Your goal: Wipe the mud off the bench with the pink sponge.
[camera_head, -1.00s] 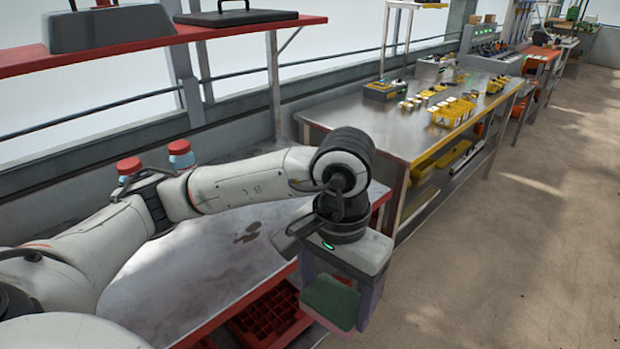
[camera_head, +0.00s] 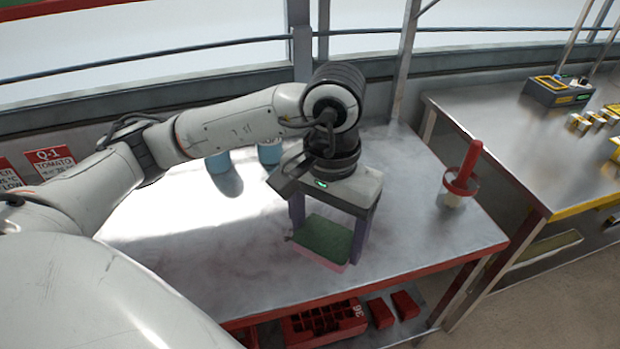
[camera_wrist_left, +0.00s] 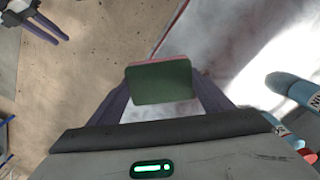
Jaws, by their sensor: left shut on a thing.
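My left gripper (camera_head: 325,232) is shut on the pink sponge (camera_head: 334,266), whose green upper face shows above a thin pink edge. In the left wrist view the sponge (camera_wrist_left: 160,82) sits between the purple fingers. In the head view it appears over the front half of the bench (camera_head: 430,222); I cannot tell whether it touches. A small dark trace of mud (camera_head: 288,238) shows just left of the sponge; the rest seems hidden behind sponge and gripper. My right gripper (camera_wrist_left: 60,40) shows at the top left of the wrist view, over the floor, its opening unclear.
A metal table (camera_head: 520,150) is to the right. Red trays (camera_head: 325,322) lie below the bench.

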